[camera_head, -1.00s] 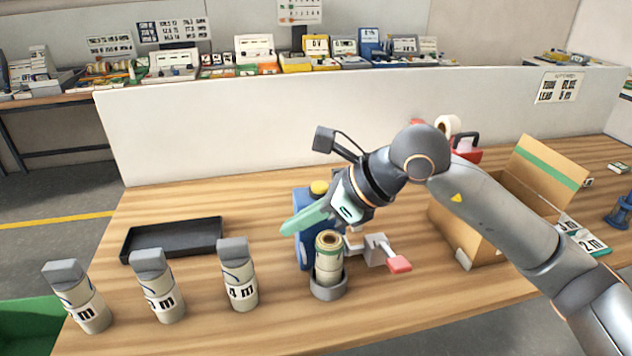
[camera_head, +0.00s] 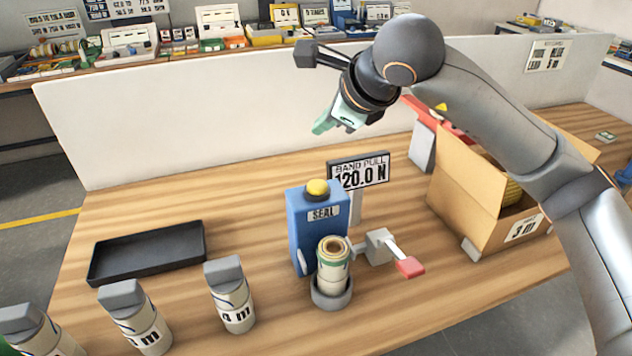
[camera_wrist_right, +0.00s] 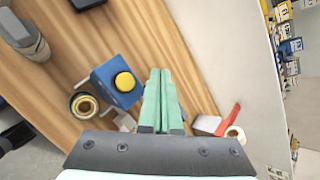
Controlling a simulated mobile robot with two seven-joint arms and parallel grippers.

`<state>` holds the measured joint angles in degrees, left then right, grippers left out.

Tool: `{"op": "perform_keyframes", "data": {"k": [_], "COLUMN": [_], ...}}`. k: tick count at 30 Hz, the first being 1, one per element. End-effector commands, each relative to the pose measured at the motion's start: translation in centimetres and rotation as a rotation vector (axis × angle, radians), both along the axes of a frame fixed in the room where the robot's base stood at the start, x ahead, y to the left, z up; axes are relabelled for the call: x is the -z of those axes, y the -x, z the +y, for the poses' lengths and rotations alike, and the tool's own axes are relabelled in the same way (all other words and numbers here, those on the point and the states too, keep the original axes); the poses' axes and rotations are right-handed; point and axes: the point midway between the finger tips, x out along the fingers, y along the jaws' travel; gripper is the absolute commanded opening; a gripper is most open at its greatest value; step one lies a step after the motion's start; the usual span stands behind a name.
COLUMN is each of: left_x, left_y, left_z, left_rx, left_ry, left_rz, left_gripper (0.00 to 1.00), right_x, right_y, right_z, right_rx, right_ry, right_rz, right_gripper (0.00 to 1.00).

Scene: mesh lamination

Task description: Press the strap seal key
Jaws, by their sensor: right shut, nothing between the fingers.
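The strap sealer is a blue box labelled "SEAL" (camera_head: 307,236) with a round yellow key (camera_head: 317,187) on its top. The box also shows in the right wrist view (camera_wrist_right: 112,92), with its yellow key (camera_wrist_right: 125,82) left of my fingers. My right gripper (camera_head: 322,124) is shut and empty, raised above and behind the sealer, apart from it. Its green fingers (camera_wrist_right: 161,100) lie together in the right wrist view. A rolled mesh bundle (camera_head: 333,262) stands upright in a grey cup (camera_head: 331,292) in front of the sealer. My left gripper is not in view.
A display reading "BAND PULL 120.0 N" (camera_head: 358,174) stands behind the sealer. A lever with a red handle (camera_head: 409,267) is at its right. An open carton (camera_head: 462,213) stands further right, a black tray (camera_head: 148,252) left. Several labelled rolls stand at front left.

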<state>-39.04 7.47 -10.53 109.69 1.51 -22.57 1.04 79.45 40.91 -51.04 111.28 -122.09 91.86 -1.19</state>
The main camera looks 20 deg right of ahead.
Motion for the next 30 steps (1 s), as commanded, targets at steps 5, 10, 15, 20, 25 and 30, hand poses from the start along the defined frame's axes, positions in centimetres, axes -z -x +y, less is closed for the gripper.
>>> {"op": "perform_keyframes", "data": {"k": [5,10,15,20,25,30], "left_x": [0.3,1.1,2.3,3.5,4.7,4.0], "left_y": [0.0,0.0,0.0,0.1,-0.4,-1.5], "left_z": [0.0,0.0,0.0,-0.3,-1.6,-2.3], "left_rx": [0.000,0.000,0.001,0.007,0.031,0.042], "left_ry": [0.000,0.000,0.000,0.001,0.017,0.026], "left_rz": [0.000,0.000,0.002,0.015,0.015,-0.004], "left_gripper": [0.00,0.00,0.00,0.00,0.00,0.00], "right_x": [0.5,1.9,4.1,6.5,8.6,9.0], "right_y": [0.0,0.0,0.1,0.1,0.0,0.0], "right_z": [0.0,0.0,0.0,0.0,0.1,0.0], "right_rx": [-0.001,-0.001,-0.002,-0.002,-0.002,-0.002], "right_ry": [-0.001,0.000,0.000,-0.001,-0.001,-0.001], "right_rz": [0.002,0.003,0.004,0.004,0.001,0.001], "right_gripper": [0.00,0.00,0.00,0.00,0.00,0.00]}}
